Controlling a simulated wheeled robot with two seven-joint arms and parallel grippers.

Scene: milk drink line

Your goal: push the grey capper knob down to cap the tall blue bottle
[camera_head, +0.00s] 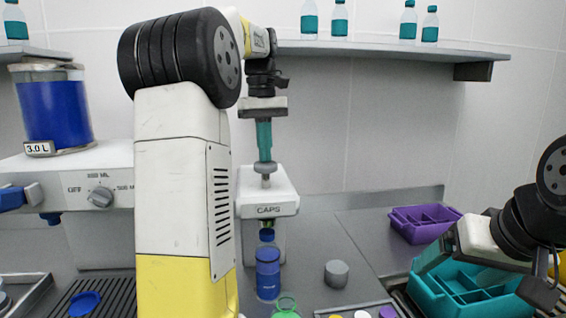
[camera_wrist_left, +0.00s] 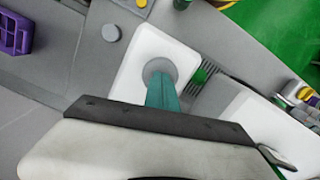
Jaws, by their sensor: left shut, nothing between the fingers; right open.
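The tall blue bottle (camera_head: 268,272) stands upright under the capper head. My right gripper (camera_head: 458,268) is open at the right, over the teal crate (camera_head: 449,300).
A purple crate (camera_head: 424,224) sits behind the teal one. A grey cylinder (camera_head: 336,273) stands right of the bottle, and a green ring-like object (camera_head: 286,305) is in front of it. A dispenser with a blue tank (camera_head: 54,112) is at the left. A shelf (camera_head: 390,50) holds small bottles.

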